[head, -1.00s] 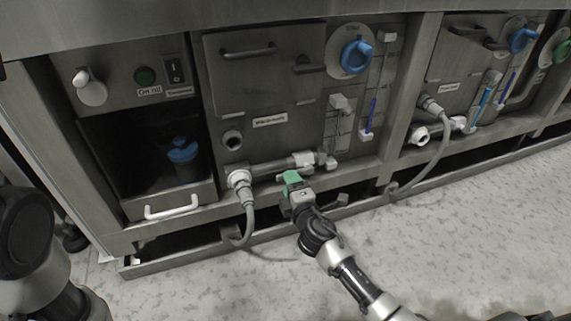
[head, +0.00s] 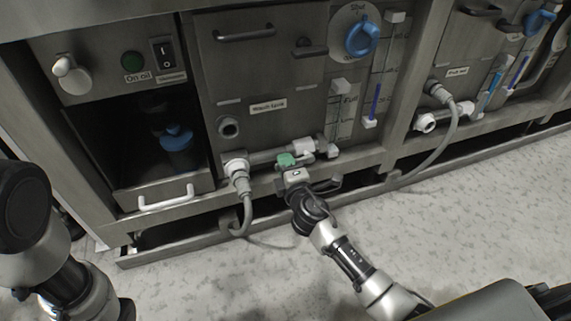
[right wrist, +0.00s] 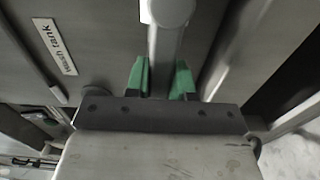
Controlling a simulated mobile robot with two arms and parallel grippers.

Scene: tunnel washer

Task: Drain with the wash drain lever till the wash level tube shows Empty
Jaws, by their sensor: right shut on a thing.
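The wash tank panel, with its label (head: 268,107), stands at the middle of the head view. A grey drain pipe with white fittings (head: 236,165) runs along its bottom edge. My right gripper (head: 287,160) has green fingers and is at this pipe. In the right wrist view its fingers (right wrist: 161,80) are shut on the grey bar of the wash drain lever (right wrist: 166,50). The clear wash level tube (head: 337,118) stands above the pipe's right end, beside a "Full" mark; its level is too small to read. My left gripper is outside the view; only my left arm shows.
A blue dial (head: 362,37) and a tube with a blue column (head: 376,100) are at the upper right of the panel. A grey hose (head: 246,215) hangs at the pipe's left end. A white drawer handle (head: 166,200) is at left. The floor in front is clear.

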